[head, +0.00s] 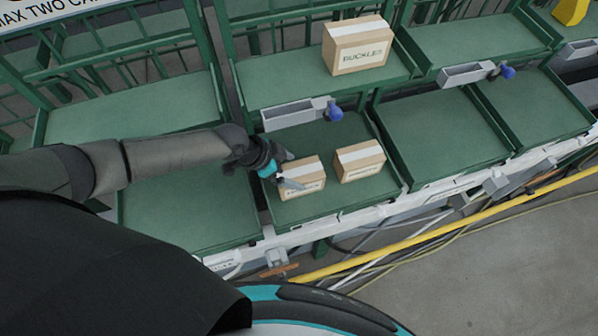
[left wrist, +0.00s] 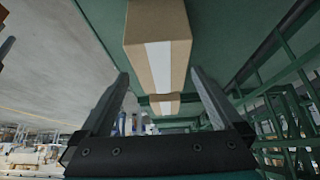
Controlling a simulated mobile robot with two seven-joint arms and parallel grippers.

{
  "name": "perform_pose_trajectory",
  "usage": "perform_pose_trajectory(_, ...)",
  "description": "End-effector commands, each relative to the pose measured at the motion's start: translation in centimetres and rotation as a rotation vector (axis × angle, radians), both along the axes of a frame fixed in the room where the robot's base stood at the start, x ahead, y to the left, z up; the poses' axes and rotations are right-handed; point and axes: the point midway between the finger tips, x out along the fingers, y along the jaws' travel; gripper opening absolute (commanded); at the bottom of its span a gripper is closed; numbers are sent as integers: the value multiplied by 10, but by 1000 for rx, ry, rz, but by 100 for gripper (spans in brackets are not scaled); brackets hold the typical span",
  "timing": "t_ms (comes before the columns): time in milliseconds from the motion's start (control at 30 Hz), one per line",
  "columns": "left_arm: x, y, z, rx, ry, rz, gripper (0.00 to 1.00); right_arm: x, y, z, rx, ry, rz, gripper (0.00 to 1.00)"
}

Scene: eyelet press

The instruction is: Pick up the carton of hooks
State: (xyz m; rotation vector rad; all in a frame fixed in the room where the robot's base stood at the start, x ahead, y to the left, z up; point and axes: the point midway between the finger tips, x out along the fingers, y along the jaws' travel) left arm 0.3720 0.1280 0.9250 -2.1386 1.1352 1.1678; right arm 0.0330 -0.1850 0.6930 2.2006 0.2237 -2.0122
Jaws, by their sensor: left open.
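Two small brown cartons with white tape stand on the lower green shelf in the head view, a left carton (head: 302,180) and a right carton (head: 360,161). Both have a printed label on the front, too small to read, so I cannot tell which one holds hooks. My left gripper (head: 292,170) is open at the left carton, its fingers close to the top and left side. In the left wrist view, a taped carton (left wrist: 157,38) shows ahead between the open fingers (left wrist: 158,74), with a second carton (left wrist: 164,105) in line with it. My right gripper is out of view.
A larger carton marked BUCKLES (head: 357,45) stands on the upper shelf. Grey brackets with blue knobs (head: 333,112) stick out along the rack above the lower shelves. The lower bays to the right (head: 440,133) are empty. A yellow rail (head: 440,232) runs along the front.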

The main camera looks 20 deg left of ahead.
Motion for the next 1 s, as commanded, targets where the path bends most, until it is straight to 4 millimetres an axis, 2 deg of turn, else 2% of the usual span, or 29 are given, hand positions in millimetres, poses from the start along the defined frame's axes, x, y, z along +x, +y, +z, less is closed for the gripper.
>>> perform_pose_trajectory(100, 3, -5, -12, 0, 0, 0, 100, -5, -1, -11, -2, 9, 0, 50)
perform_pose_trajectory(367, 8, -11, -20, -1, -1, -1, 100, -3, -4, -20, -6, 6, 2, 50)
perform_pose_trajectory(700, 22, -27, -51, -1, 0, -1, 100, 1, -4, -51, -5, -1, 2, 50)
perform_pose_trajectory(1000, 24, -30, -54, 1, 0, 1, 100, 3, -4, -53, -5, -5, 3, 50)
